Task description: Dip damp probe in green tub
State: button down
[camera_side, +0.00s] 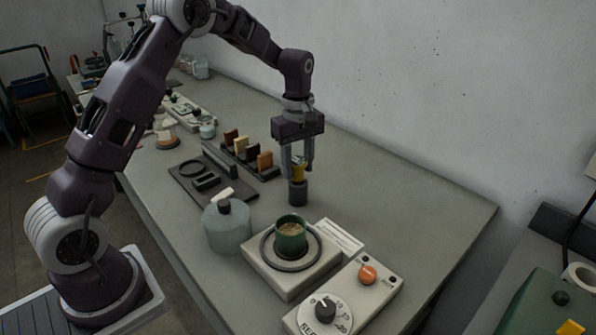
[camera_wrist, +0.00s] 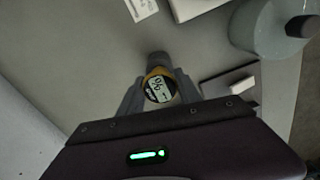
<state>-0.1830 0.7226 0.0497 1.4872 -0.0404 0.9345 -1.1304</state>
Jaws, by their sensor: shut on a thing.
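The damp probe, with a yellow head (camera_side: 298,172), is between the fingers of my gripper (camera_side: 299,165), which is shut on it. In the wrist view my gripper (camera_wrist: 160,98) holds the probe by its round yellow-rimmed head, whose display (camera_wrist: 158,88) faces the camera. A dark cylinder (camera_side: 298,192) is directly below the yellow head, at the table; I cannot tell if it is a stand around the probe's lower part. The green tub (camera_side: 291,232) stands open on a beige base, in front of my gripper, with brown grainy stuff inside.
The beige base (camera_side: 262,264) has a dark ring around the tub. A dial box (camera_side: 345,300) with an orange knob stands at front right. A grey lidded pot (camera_side: 227,228) is left of the tub. A rack of coloured blocks (camera_side: 248,152) is behind left. The table's right side is clear.

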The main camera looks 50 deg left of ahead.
jog(key=r, duration=0.9)
jog(key=shift+s+d+r, duration=0.15)
jog(key=shift+d, duration=0.25)
jog(key=s+d+r, duration=0.2)
jog(key=s+d, duration=0.4)
jog(key=s, duration=0.1)
jog(key=s+d+r, duration=0.3)
jog(key=s+d, duration=0.3)
notch_tip(320, 180, down, 10)
jog(key=shift+d+r, duration=0.15)
jog(key=shift+s, duration=0.1)
jog(key=shift+r, duration=0.1)
dwell(1.9)
notch_tip(320, 180, up, 8)
dwell(0.7)
jog(key=shift+f, duration=0.2)
